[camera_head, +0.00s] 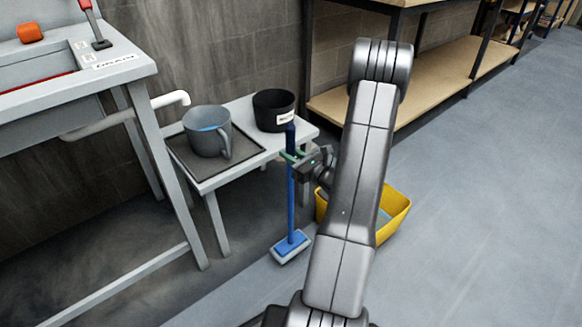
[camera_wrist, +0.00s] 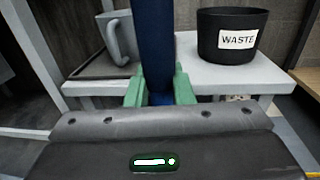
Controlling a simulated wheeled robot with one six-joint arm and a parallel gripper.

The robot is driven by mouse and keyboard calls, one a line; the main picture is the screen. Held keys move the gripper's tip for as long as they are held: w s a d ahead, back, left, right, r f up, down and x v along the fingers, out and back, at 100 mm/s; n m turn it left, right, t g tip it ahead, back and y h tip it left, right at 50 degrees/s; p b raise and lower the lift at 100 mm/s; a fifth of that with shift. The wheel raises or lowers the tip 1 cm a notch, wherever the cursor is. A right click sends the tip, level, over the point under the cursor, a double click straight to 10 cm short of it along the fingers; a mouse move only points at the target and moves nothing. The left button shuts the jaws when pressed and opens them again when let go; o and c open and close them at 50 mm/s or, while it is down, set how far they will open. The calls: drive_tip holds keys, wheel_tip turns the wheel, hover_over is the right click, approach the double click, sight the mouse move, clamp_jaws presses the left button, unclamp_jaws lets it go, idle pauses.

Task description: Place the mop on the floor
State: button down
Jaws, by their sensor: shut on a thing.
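The mop (camera_head: 290,205) has a blue handle and a flat head with a pale grey underside. In the head view it hangs or stands upright in front of the small side table, its head at or just above the floor; I cannot tell whether it touches. My gripper (camera_head: 291,157) is shut on the upper part of the handle. In the wrist view the green fingers (camera_wrist: 159,92) sit on both sides of the blue handle (camera_wrist: 153,45). The mop head is outside the wrist view.
A small table (camera_head: 243,166) bears a grey mug (camera_head: 205,135) and a black waste bin (camera_head: 273,108). A yellow bucket (camera_head: 397,206) stands on the floor, partly behind my arm. A sink bench (camera_head: 115,75) is at left, shelving (camera_head: 430,75) behind. Floor at right is clear.

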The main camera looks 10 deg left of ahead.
drive_tip(key=shift+f+b, duration=0.3)
drive_tip(key=shift+f, duration=0.95)
drive_tip(key=shift+f, duration=0.2)
drive_tip(key=c, duration=1.3)
unclamp_jaws()
drive_tip(key=shift+o, duration=0.2)
drive_tip(key=p+v, duration=0.3)
drive_tip(key=v, duration=0.9)
drive_tip(key=shift+r, duration=0.2)
